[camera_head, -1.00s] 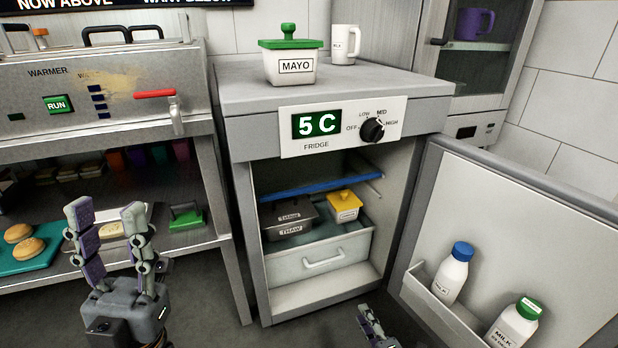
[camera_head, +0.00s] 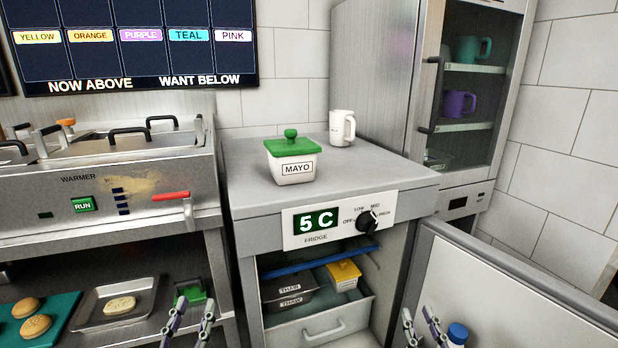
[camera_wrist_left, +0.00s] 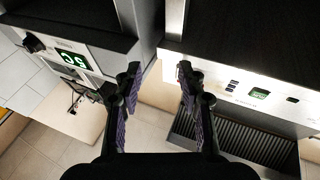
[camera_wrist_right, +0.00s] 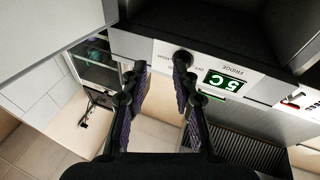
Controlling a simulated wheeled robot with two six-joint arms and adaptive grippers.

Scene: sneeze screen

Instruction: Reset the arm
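My left gripper (camera_head: 188,318) shows at the bottom of the head view, in front of the lower shelf under the warmer. Its fingers are apart and nothing is between them, as the left wrist view (camera_wrist_left: 158,88) also shows. My right gripper (camera_head: 421,324) is at the bottom edge of the head view, in front of the right side of the open fridge. In the right wrist view (camera_wrist_right: 160,85) its fingers are apart and empty. Both grippers are clear of the objects around them.
The fridge (camera_head: 240,240) stands open, its door (camera_head: 500,285) swung out right. A mayo tub (camera_head: 292,168) and white mug (camera_head: 342,128) stand on top. Inside are a dark container (camera_head: 286,296) and yellow-lidded tub (camera_head: 343,274). The warmer (camera_head: 100,190) is left; a blue-capped bottle (camera_head: 457,334) is near the door.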

